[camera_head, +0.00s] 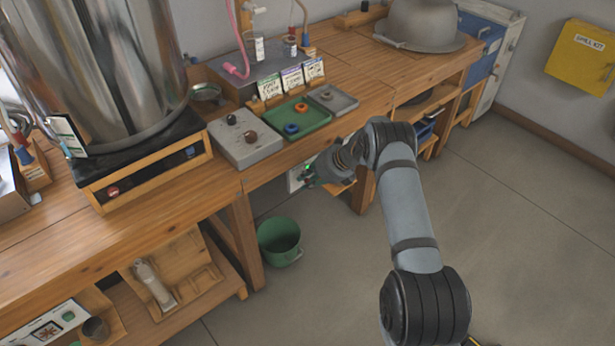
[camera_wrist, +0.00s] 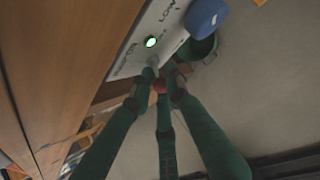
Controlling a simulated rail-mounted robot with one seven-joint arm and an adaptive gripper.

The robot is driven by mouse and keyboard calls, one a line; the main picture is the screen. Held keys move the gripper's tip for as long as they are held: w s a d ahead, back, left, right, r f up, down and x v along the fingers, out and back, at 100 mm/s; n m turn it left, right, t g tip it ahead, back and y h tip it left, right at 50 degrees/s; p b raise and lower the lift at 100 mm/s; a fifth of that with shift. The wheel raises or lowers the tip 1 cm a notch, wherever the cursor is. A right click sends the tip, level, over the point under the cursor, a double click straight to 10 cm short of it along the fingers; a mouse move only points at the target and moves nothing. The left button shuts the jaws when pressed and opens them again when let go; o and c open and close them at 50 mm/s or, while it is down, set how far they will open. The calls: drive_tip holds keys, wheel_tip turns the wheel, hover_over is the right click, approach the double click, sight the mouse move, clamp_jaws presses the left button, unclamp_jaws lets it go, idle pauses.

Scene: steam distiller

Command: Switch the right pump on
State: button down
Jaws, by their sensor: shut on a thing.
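A white control panel (camera_head: 295,179) is fixed below the bench's front edge, largely hidden by my gripper in the head view. In the wrist view the panel (camera_wrist: 140,60) carries a lit green lamp (camera_wrist: 151,42), a blue knob (camera_wrist: 206,18) and printed labels; "LOW" reads near the knob, the others are hard to read. A small pale switch lever (camera_wrist: 153,62) stands below the lamp. My gripper (camera_wrist: 157,83) has its dark green fingers closed together at this lever, and it also shows at the panel in the head view (camera_head: 309,177). The fingers hide most of the lever.
The wooden bench (camera_head: 350,85) runs above the panel. A green bucket (camera_head: 280,240) stands on the floor below. The floor to the right is clear.

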drive_tip(key=shift+w+d+r+g+h, duration=0.1)
drive_tip(key=shift+w+r+g+h, duration=0.15)
drive_tip(key=shift+g+h, duration=0.3)
drive_tip(key=c, duration=1.7)
unclamp_jaws()
drive_tip(key=shift+c, duration=0.2)
drive_tip(key=shift+s, duration=0.1)
drive_tip(key=v, duration=0.8)
drive_tip(key=shift+x, duration=3.85)
